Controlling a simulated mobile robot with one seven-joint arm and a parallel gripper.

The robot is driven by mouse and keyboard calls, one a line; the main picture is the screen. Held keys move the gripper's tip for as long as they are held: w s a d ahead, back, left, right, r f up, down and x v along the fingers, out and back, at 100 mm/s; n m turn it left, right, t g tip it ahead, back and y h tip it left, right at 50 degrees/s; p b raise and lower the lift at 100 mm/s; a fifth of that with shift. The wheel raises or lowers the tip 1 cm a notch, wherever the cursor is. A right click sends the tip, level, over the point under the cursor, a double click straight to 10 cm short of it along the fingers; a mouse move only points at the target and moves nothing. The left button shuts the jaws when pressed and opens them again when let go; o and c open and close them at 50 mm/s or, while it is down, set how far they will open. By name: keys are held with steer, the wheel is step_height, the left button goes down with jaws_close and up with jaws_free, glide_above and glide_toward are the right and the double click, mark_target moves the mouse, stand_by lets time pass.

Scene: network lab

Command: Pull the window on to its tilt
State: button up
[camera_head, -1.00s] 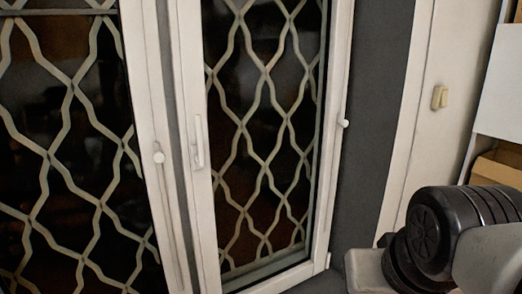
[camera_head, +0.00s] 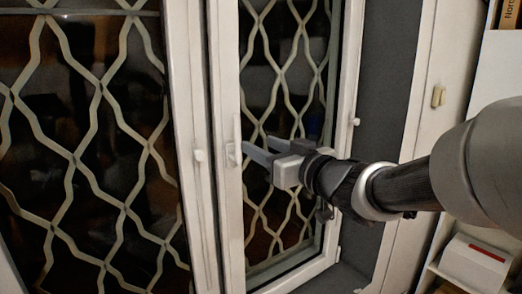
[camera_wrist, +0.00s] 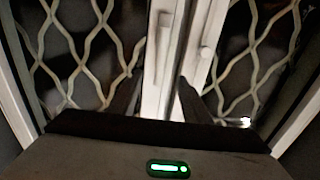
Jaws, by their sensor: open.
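The window (camera_head: 330,190) is a white-framed sash with dark glass behind a wavy pale grille. It stands right of a larger window in the head view. Its white handle (camera_head: 237,138) points upward on the left stile; in the wrist view a blurred white handle (camera_wrist: 164,38) lies ahead, between the finger directions. My gripper (camera_head: 250,152) is open and empty, its fingertips beside the lower part of the handle. The wrist view shows the dark fingers (camera_wrist: 157,95) apart, on either side of the white stile. I cannot tell whether they touch the handle.
A small knob (camera_head: 355,121) sits on the right side of the frame.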

mark_target(240, 135)
steer(key=x, duration=1.1)
steer(key=shift+w+a, duration=0.2)
steer(key=shift+w, duration=0.05)
steer(key=shift+c, duration=0.2)
jaws_close()
steer(key=shift+s+d, duration=0.15)
steer(key=shift+b+v, duration=0.3)
steer(key=shift+v, duration=3.35)
steer(key=shift+o, duration=0.6)
jaws_free()
steer(key=shift+s+d, duration=0.1)
